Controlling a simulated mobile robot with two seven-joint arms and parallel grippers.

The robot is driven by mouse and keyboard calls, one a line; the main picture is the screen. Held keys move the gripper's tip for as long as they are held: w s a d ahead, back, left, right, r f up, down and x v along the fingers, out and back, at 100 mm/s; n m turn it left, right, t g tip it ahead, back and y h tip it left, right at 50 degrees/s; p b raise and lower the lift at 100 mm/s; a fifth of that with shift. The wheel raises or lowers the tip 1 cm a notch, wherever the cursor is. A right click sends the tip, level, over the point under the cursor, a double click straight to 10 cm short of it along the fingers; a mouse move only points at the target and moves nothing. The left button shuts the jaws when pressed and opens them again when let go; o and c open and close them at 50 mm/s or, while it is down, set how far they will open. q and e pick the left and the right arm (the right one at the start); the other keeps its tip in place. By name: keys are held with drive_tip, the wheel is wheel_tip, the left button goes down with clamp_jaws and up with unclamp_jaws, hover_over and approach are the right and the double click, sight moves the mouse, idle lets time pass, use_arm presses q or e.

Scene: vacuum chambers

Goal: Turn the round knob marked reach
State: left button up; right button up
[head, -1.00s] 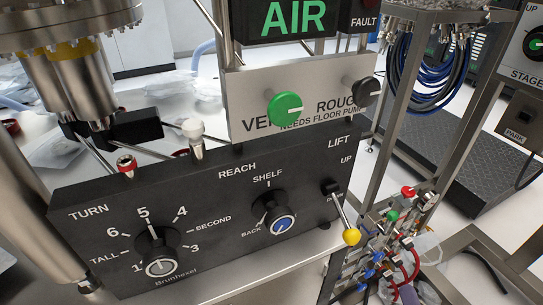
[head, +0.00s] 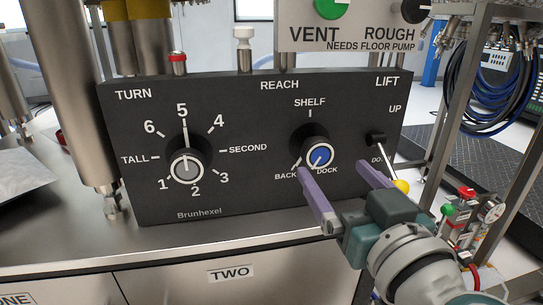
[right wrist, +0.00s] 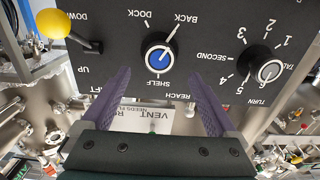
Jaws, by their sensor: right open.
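The reach knob (head: 319,155) is a round black knob with a blue cap and a white line, on the black control panel below the word REACH. Its line points down-left to BACK; SHELF is above and DOCK is lower right. In the right wrist view the knob (right wrist: 159,58) appears upside down, its line toward BACK. My right gripper (head: 335,168) is open, with purple fingers, just below and right of the knob in the head view. In the right wrist view its fingers (right wrist: 161,74) lie to either side of the knob, with gaps. My left gripper is out of view.
The TURN knob (head: 186,167) is on the left of the panel, pointing at 5. The LIFT lever with a yellow ball (head: 401,186) is close to my right finger. The green VENT knob (head: 330,8) is above. A steel bench (head: 60,225) carries the panel.

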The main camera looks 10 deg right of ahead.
sight(320, 155)
drive_tip(key=w+b, duration=0.3)
drive_tip(key=w, duration=0.4)
drive_tip(key=shift+w+a, duration=0.1)
drive_tip(key=shift+w, duration=0.65)
drive_tip(key=c, duration=1.4)
drive_tip(key=shift+o, duration=0.2)
drive_tip(key=shift+r+m, duration=0.1)
drive_tip(key=shift+m, duration=0.2)
